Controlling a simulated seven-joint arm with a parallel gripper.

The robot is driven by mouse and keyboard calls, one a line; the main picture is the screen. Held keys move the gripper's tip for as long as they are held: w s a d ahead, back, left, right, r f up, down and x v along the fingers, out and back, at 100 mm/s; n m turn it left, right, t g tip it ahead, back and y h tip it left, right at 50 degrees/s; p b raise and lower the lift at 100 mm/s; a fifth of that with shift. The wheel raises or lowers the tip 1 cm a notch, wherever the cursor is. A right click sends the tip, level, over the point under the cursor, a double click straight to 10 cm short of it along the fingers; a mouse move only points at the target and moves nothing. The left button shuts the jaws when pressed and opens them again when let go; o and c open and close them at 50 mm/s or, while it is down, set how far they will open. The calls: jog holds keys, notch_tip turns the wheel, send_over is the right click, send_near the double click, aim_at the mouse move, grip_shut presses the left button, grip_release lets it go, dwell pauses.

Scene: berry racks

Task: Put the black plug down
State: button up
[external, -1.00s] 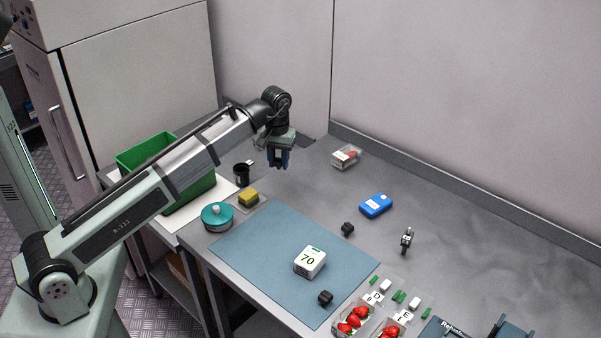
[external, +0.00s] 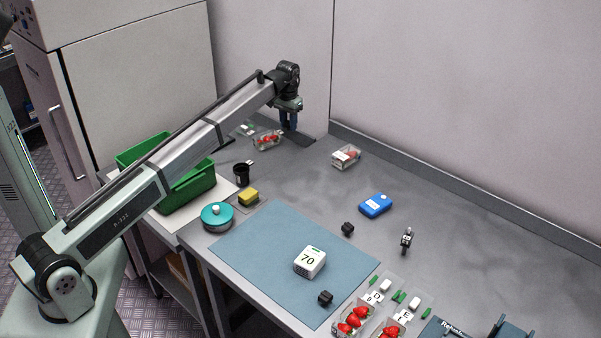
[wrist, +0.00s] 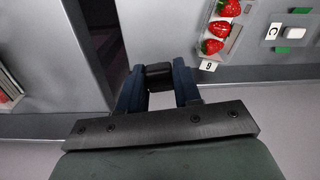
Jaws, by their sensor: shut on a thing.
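My gripper (external: 288,127) is high over the back corner of the bench, near the wall, in the external view. In the wrist view, the blue fingers of my gripper (wrist: 159,88) are shut on a small black plug (wrist: 158,72), which sits between their tips. The held plug cannot be made out in the external view. Two similar black blocks lie apart from the gripper: one (external: 348,229) at the blue mat's back right edge, the other (external: 325,298) near its front right corner.
The middle of the bench is largely clear.

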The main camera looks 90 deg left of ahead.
aim_at(289, 152)
jog(key=shift+m, duration=0.6)
jog(key=shift+f, duration=5)
jog(key=shift+f, duration=0.15)
jog(key=o, duration=1)
notch_tip(289, 152, up, 12)
jog(key=shift+r, duration=0.15)
